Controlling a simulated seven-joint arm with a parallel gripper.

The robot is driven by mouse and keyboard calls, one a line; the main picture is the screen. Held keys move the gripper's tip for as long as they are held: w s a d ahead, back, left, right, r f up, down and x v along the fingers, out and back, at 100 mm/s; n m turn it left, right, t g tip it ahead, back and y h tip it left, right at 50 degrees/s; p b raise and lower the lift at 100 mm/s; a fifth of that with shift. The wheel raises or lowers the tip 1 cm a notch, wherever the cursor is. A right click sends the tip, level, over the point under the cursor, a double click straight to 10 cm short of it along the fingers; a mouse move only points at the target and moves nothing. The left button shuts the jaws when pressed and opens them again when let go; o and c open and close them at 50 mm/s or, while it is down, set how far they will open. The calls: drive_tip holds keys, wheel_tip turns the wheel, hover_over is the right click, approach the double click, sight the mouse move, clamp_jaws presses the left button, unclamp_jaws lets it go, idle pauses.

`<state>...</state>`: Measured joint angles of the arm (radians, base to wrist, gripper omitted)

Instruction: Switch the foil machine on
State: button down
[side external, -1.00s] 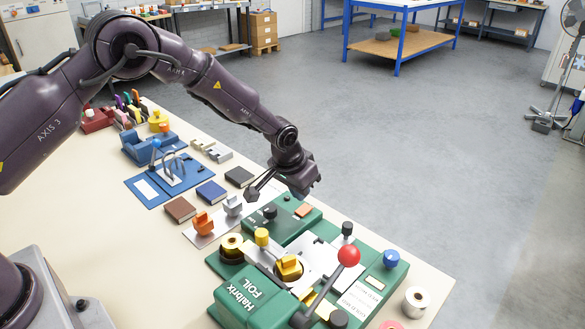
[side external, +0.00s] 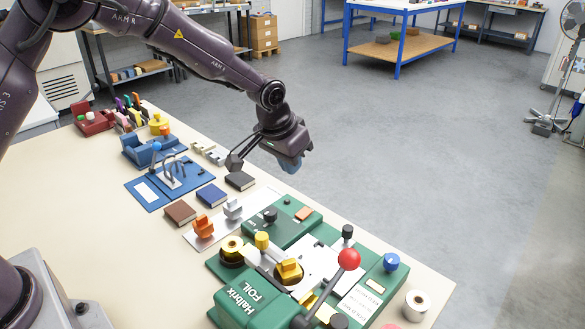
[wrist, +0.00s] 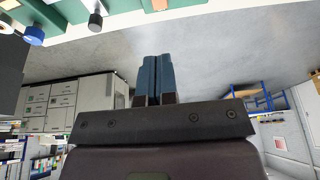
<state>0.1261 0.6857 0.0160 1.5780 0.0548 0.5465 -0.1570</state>
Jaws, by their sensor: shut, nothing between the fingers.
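The green foil machine (side external: 243,303), lettered "Halbrix FOIL", stands at the near right of the table. It has a red ball-topped lever (side external: 349,259), a yellow knob (side external: 262,239) and gold foil rolls. Its green rear box (side external: 277,235) carries a black knob (side external: 269,215), a small black button (side external: 287,201) and a flat orange-tan piece (side external: 304,213). I cannot tell which part is the power switch. My gripper (side external: 290,165) hangs in the air above and behind the rear box, touching nothing. In the wrist view its blue fingers (wrist: 156,75) are together and empty.
A dark block (side external: 240,180), a blue block (side external: 211,193) and a brown block (side external: 180,211) lie left of the machine. Orange and silver stamps stand near them. A blue fixture (side external: 150,190) is farther left. A white roll (side external: 416,305) stands at right. Open floor lies beyond the table.

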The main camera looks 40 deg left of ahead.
sight(304, 213)
drive_tip(key=shift+w+r, duration=0.25)
drive_tip(key=shift+w, duration=0.3)
drive_tip(key=x, duration=1.4)
drive_tip(key=shift+s+f, duration=0.15)
drive_tip(key=shift+s, duration=0.2)
drive_tip(key=shift+w+f, duration=0.15)
drive_tip(key=shift+f, duration=0.3)
drive_tip(key=shift+s, duration=0.95)
